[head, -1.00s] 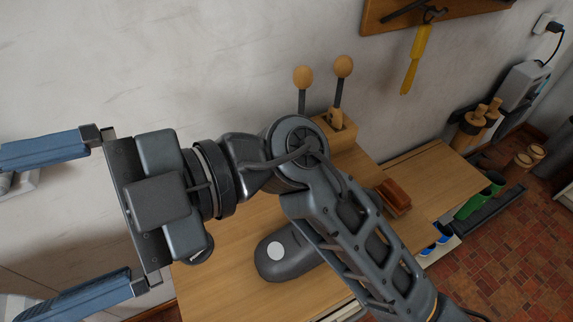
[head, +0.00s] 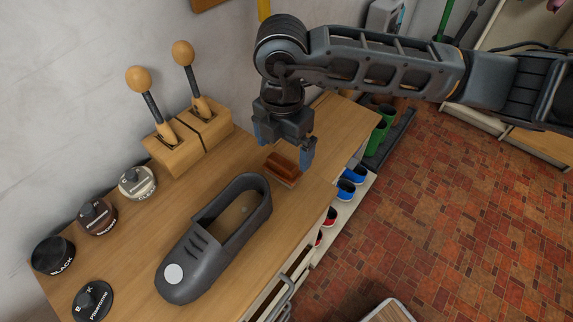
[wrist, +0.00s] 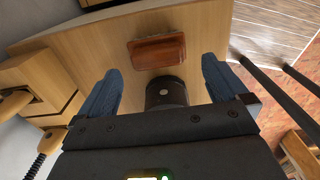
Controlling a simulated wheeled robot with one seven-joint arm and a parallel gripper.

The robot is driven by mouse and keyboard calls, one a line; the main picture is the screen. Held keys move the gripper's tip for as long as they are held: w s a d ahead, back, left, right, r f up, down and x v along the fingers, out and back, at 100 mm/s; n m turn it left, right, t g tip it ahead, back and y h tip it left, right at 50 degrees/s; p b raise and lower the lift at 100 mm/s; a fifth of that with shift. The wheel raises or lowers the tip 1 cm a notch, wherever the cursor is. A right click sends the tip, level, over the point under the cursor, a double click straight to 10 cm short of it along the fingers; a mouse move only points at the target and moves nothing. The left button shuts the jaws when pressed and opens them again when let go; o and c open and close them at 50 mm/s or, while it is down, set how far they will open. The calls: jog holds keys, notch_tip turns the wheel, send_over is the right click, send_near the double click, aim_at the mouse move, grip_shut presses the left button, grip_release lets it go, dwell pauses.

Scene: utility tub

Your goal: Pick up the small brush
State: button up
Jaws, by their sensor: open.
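The small brush (head: 283,167) has a reddish-brown wooden back and lies flat on the wooden bench top, beyond the heel end of a grey shoe. It also shows in the wrist view (wrist: 157,50), crosswise and ahead of the fingertips. My gripper (head: 284,148) points down above the brush, with its blue fingers apart and nothing between them. In the head view one finger is on each side of the brush's upper part. I cannot tell the exact height gap.
The grey shoe (head: 212,245) lies close to the brush. Polish tins (head: 97,217) stand at the left. A wooden block with two knobbed levers (head: 190,137) stands against the wall. Coloured shoes (head: 345,190) sit on a shelf beside the bench's right edge.

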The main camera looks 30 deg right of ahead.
aim_at(282, 162)
jog(key=f+p, duration=0.1)
jog(key=f, duration=0.6)
jog(key=shift+w+f, duration=0.15)
jog(key=shift+w, duration=0.05)
jog(key=shift+a, duration=0.1)
jog(key=shift+c, duration=0.4)
jog(key=c, duration=0.7)
jog(key=shift+r, duration=0.5)
jog(key=r, duration=0.3)
jog(key=shift+s+d+r+b, duration=0.1)
jog(key=shift+d+r+b, duration=0.1)
jog(key=shift+d+b, duration=0.15)
jog(key=s+d+r, duration=0.2)
jog(key=d, duration=0.1)
jog(key=s+d+r+b, duration=0.1)
jog(key=d+r, duration=0.1)
jog(key=d, duration=0.1)
jog(key=s+d+r+b, duration=0.1)
jog(key=s+d+r, duration=0.1)
jog(key=d, duration=0.1)
jog(key=shift+s+d+r, duration=0.2)
jog(key=shift+s+r, duration=0.15)
